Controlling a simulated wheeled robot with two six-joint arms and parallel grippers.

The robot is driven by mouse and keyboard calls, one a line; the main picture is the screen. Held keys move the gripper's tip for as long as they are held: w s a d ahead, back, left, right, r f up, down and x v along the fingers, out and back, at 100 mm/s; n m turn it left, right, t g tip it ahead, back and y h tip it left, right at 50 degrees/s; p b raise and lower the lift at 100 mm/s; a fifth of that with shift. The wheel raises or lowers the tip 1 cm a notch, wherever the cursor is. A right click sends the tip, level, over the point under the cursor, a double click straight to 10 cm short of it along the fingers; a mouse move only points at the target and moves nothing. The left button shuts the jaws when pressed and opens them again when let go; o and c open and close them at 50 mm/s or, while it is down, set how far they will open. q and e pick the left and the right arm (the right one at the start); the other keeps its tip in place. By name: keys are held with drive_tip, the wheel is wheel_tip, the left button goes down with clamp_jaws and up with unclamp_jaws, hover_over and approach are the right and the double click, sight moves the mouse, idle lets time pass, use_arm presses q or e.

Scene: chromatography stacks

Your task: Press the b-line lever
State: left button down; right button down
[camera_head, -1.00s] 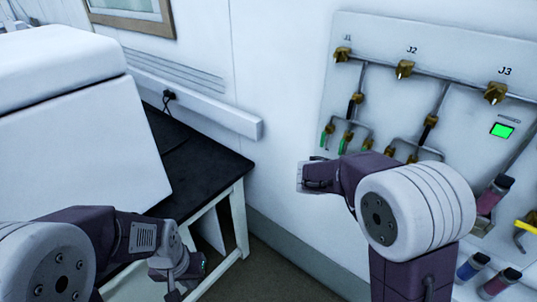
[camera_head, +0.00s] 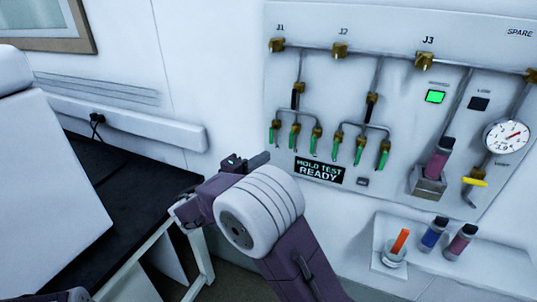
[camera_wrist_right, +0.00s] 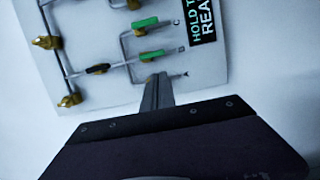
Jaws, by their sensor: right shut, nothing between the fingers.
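The wall panel (camera_head: 410,100) carries two groups of green levers below J1 and J2. The J1 group has a left lever (camera_head: 275,131), a middle lever (camera_head: 294,137) and a right lever (camera_head: 316,139). The J2 levers (camera_head: 360,151) hang to their right. My right gripper (camera_head: 260,159) is shut and empty, just below the J1 levers in the head view. The right wrist view shows its narrow fingers (camera_wrist_right: 158,92) pointing at the panel's edge, close to a green lever (camera_wrist_right: 152,55). My left gripper is out of view.
A lit sign (camera_head: 320,171) reads HOLD TEST READY. A gauge (camera_head: 506,135), a green light (camera_head: 435,96) and a yellow handle (camera_head: 475,182) are to the right. A shelf (camera_head: 490,270) holds vials (camera_head: 433,234). A black bench (camera_head: 105,165) stands left.

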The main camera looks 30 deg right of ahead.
sight(291, 140)
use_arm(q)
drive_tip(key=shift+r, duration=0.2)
use_arm(e)
drive_tip(key=x, duration=0.8)
drive_tip(key=shift+d, duration=0.25)
